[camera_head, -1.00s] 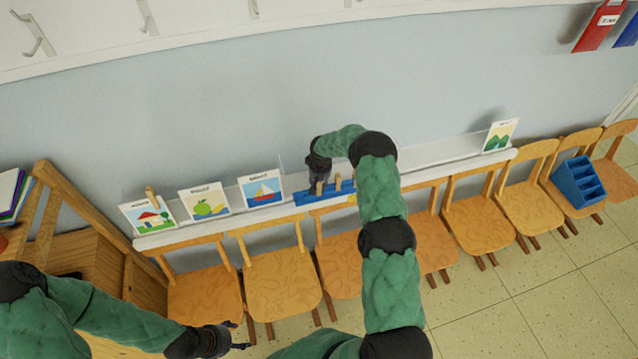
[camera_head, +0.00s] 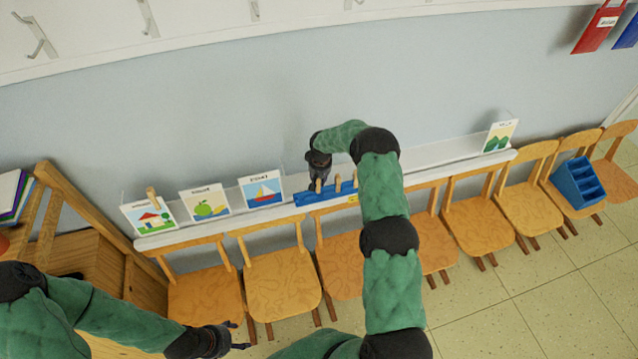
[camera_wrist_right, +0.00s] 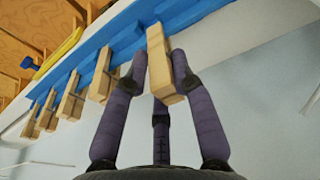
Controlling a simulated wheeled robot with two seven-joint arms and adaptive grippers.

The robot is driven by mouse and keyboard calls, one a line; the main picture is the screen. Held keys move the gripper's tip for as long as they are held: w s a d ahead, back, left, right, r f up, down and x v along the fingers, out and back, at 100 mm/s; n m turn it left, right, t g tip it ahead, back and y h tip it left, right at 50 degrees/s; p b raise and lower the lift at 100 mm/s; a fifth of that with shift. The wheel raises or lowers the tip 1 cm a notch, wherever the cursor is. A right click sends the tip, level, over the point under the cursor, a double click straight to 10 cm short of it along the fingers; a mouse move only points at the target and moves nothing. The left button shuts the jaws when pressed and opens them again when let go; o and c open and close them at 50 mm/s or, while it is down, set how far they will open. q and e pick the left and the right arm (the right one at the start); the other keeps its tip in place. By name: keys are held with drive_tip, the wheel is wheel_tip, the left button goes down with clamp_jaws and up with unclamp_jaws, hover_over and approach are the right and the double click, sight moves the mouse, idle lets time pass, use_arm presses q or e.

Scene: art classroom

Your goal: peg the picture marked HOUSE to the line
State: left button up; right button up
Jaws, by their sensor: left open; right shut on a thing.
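The picture with a red-roofed house (camera_head: 133,215) stands leftmost on the white ledge; its lettering is too small to read. A wooden peg (camera_head: 152,198) shows at its top edge. My right gripper (camera_head: 318,174) is at the blue peg rack (camera_head: 308,198), mid-ledge. In the right wrist view, its fingers (camera_wrist_right: 160,62) are shut on a wooden peg (camera_wrist_right: 158,75), whose far end is at the blue rack; I cannot tell whether it is clear of it. My left gripper (camera_head: 240,336) is open and empty, low in front of the chairs. I cannot make out a line.
Apple (camera_head: 204,205) and boat (camera_head: 262,190) pictures stand right of the house; a green-tree picture (camera_head: 498,136) stands at the far right. Several pegs (camera_wrist_right: 100,75) remain in the rack. Wooden chairs (camera_head: 280,290) line the ledge's front. A wooden cabinet (camera_head: 80,255) stands left.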

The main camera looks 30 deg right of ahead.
drive_tip(key=shift+r+p, duration=0.3)
drive_tip(key=shift+r, duration=1.5)
drive_tip(key=shift+s, duration=0.1)
drive_tip(key=shift+s+a+r+p, duration=0.1)
drive_tip(key=shift+s+a+r, duration=0.1)
drive_tip(key=shift+s, duration=0.6)
drive_tip(key=shift+s+a+r+p, duration=0.15)
drive_tip(key=shift+s, duration=0.65)
drive_tip(key=shift+s+a+r+p, duration=0.1)
drive_tip(key=shift+s+a+r, duration=0.1)
drive_tip(key=shift+s, duration=0.6)
drive_tip(key=shift+f, duration=0.1)
